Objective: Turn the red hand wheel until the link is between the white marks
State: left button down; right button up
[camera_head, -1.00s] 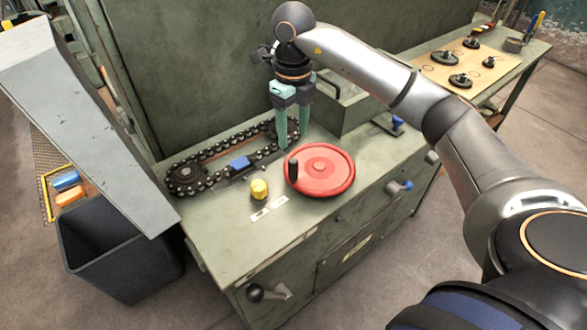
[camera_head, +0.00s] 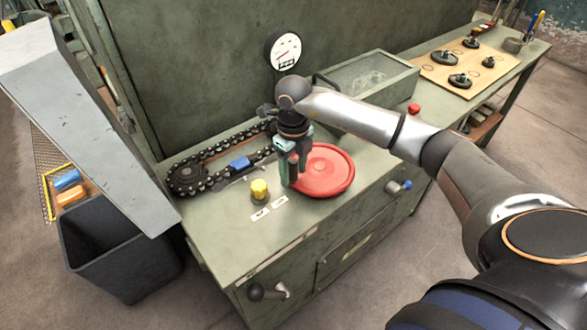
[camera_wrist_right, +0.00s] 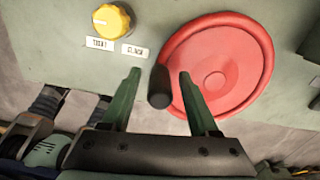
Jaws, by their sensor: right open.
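The red hand wheel (camera_head: 328,172) lies flat on the green bench top; it also shows in the wrist view (camera_wrist_right: 228,62). Its upright black handle (camera_wrist_right: 159,88) is at the wheel's left edge. My right gripper (camera_head: 290,180) is low over that edge. In the wrist view its open fingers (camera_wrist_right: 159,76) are on either side of the handle, with gaps visible. The blue link (camera_head: 239,163) is on the front run of the black chain (camera_head: 187,178), left of the wheel. I cannot make out the white marks beside the chain. My left gripper is out of view.
A yellow knob (camera_head: 259,191) stands left of the wheel, with two white labels (camera_head: 262,213) in front. A gauge (camera_head: 284,50) is on the back panel. A black bin (camera_head: 115,245) stands left of the bench. A blue-tipped lever (camera_head: 405,185) is on the bench front.

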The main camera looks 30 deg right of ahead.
grip_shut()
dwell(0.4)
dwell(0.9)
